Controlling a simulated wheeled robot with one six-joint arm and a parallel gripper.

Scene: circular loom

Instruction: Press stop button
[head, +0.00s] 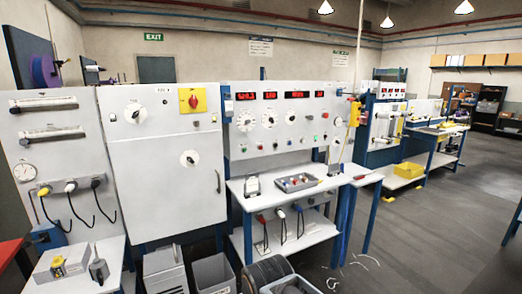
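A white control panel (238,150) stands near the middle of the head view, with several red-lit number displays (297,94) along its top. The labels are too small to read, so I cannot tell which one is the stop button. A red rotary switch on a yellow plate (193,100) is on the white cabinet to the left. My gripper is not in view.
A shelf under the panel bears a grey tray (297,183) of small parts. Grey bins (213,273) stand on the floor in front of the cabinet. Open grey floor (420,235) lies to the right, with a yellow bin (408,170) beyond.

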